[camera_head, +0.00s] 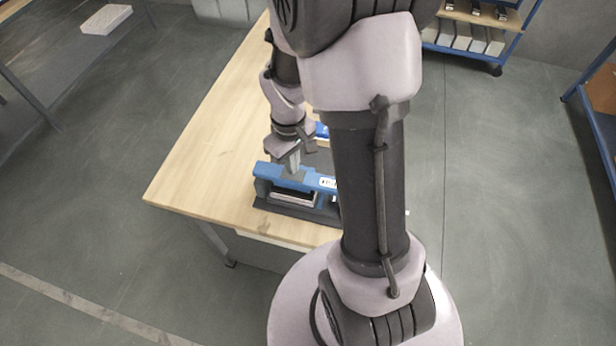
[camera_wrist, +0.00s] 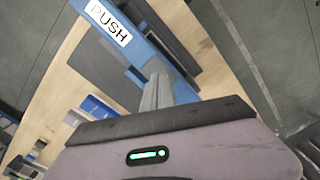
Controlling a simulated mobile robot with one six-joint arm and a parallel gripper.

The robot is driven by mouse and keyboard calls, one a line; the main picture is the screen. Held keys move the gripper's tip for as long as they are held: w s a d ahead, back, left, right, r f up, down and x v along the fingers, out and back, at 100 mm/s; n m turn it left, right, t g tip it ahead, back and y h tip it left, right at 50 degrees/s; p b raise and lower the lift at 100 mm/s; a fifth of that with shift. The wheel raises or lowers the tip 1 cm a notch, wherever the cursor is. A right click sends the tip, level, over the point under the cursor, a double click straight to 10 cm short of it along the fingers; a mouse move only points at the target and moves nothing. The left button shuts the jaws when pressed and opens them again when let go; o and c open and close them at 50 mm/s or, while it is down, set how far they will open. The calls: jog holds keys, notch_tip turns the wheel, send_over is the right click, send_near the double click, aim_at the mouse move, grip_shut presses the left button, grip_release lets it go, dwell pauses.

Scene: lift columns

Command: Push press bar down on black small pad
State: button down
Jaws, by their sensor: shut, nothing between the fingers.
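The blue press bar (camera_head: 272,173) spans a dark press fixture near the front edge of the wooden table. In the wrist view the press bar (camera_wrist: 128,45) carries a white label reading PUSH. My gripper (camera_head: 296,170) is shut and empty, with its fingertips at the top of the bar. In the wrist view my gripper (camera_wrist: 157,88) reaches to the bar beyond the label; whether it touches cannot be told. A black pad (camera_head: 285,206) lies at the base of the fixture. A pale block shows under the bar, and my arm hides the fixture's right end.
The wooden table (camera_head: 200,165) is bare to the left of the fixture. A blue item (camera_head: 321,130) lies behind it, partly hidden by my arm. A shelf rack (camera_head: 470,35) stands at the back right. A dark bench (camera_head: 60,50) stands at the left.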

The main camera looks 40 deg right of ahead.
jog(key=shift+f+b, duration=0.75)
jog(key=shift+f, duration=0.25)
jog(key=shift+r, duration=0.15)
notch_tip(320, 180, up, 8)
jog(key=p, duration=0.7)
jog(key=shift+r, duration=0.2)
